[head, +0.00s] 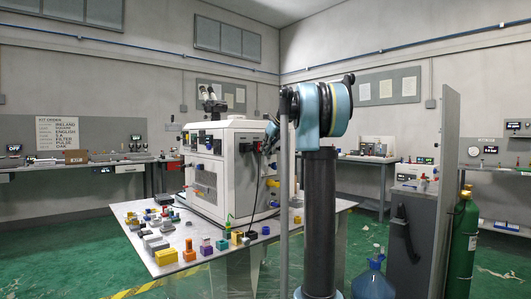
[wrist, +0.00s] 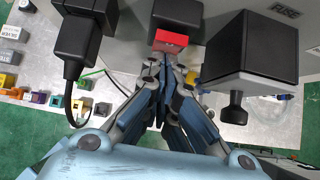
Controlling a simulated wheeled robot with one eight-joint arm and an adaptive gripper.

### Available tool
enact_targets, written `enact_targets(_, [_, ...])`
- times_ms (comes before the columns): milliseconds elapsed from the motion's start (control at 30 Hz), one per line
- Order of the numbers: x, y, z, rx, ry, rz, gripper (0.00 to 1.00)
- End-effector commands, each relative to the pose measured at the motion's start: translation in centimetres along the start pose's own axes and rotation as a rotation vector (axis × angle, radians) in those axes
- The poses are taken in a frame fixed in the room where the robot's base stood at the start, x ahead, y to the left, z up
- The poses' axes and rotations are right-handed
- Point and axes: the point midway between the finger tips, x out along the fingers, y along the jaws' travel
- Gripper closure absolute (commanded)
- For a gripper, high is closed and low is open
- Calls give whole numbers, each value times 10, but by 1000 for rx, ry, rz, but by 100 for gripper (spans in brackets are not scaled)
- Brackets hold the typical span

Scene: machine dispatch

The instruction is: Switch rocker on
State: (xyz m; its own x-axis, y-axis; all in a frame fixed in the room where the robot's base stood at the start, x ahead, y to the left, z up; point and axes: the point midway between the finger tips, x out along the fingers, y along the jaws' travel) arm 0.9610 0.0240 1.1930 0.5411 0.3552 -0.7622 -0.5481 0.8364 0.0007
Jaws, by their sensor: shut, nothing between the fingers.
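A red rocker (wrist: 170,40) sits on the face of the machine, near the top middle of the wrist view. My gripper (wrist: 161,65) is shut and empty, with its fingertips just below the rocker in the picture. I cannot tell whether they touch it. The rocker's on or off position is not clear. In the head view, the white machine (head: 211,203) stands on the table, and my arm reaches to its right side.
A black plug with a cable (wrist: 78,35) is left of the gripper, and a black box (wrist: 252,52) with a knob is close on the right. The table (head: 172,268) holds several coloured blocks. A green gas cylinder (head: 461,245) stands at the right.

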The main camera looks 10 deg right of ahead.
Motion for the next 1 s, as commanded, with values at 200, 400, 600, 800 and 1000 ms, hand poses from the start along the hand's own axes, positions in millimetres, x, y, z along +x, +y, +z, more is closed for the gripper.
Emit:
enact_targets(200, [-2, 0, 2, 0, 0, 0, 100])
enact_targets(400, [-8, 0, 7, 0, 0, 0, 100])
enact_targets(600, [-12, 0, 11, 0, 0, 0, 100])
enact_targets(800, [-12, 0, 11, 0, 0, 0, 100])
enact_targets(1000, [-16, -1, 8, 1, 0, 0, 100])
